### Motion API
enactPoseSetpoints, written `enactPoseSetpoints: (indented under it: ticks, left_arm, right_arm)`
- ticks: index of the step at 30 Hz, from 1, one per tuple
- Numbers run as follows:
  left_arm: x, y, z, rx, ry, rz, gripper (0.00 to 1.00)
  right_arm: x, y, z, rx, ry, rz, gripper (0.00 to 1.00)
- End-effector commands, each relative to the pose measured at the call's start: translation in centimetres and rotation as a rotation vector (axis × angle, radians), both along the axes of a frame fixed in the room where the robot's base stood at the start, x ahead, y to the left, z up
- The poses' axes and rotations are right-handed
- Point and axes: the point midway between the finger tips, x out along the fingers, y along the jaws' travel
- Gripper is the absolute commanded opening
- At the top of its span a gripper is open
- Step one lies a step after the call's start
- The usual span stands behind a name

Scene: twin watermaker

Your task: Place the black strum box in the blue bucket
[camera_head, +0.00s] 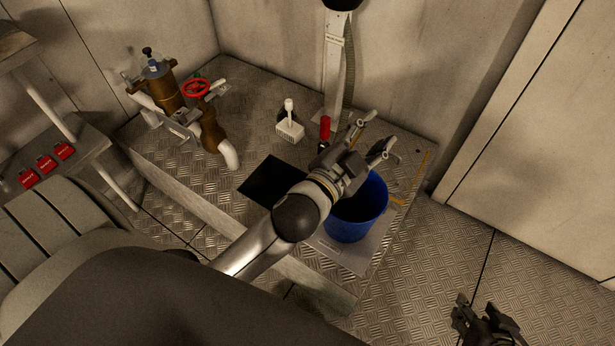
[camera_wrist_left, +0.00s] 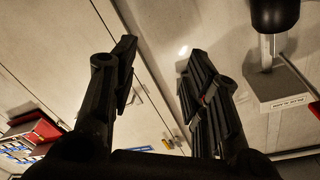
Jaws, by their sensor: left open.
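The blue bucket (camera_head: 357,218) stands upright on the raised metal platform in the head view, its mouth partly covered by my left arm. My left gripper (camera_head: 377,132) is open, above the bucket's far side in the picture. In the left wrist view its two fingers (camera_wrist_left: 160,85) are spread with nothing between them. I cannot make out a black strum box for certain; it may be hidden behind my arm or inside the bucket. My right gripper (camera_head: 487,322) is low at the bottom right, away from the bucket; its jaw state is unclear.
A white box with an upright stem (camera_head: 290,128) and a red-handled item (camera_head: 325,128) stand behind a dark square opening (camera_head: 270,181). A brown valve assembly with a red wheel (camera_head: 196,88) is at left. A white wall post (camera_head: 334,70) rises behind.

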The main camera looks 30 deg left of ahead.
Motion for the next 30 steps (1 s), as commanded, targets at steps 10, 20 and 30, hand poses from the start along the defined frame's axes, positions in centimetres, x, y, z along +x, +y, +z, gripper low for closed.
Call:
enactPoseSetpoints:
  ticks: [10, 20, 30]
  left_arm:
    - [-11.7, 4.7, -13.5, -0.354, 0.735, 0.212, 0.43]
    - [-15.7, 4.4, -15.5, -0.417, 0.911, 0.232, 0.43]
    - [-15.7, 4.4, -15.5, -0.414, 0.907, 0.231, 0.43]
  right_arm:
    - [0.0, 0.0, 0.0, 0.000, 0.001, 0.000, 0.40]
    - [0.0, 0.0, 0.0, -0.001, 0.001, -0.001, 0.40]
    - [0.0, 0.0, 0.0, -0.001, 0.002, -0.001, 0.40]
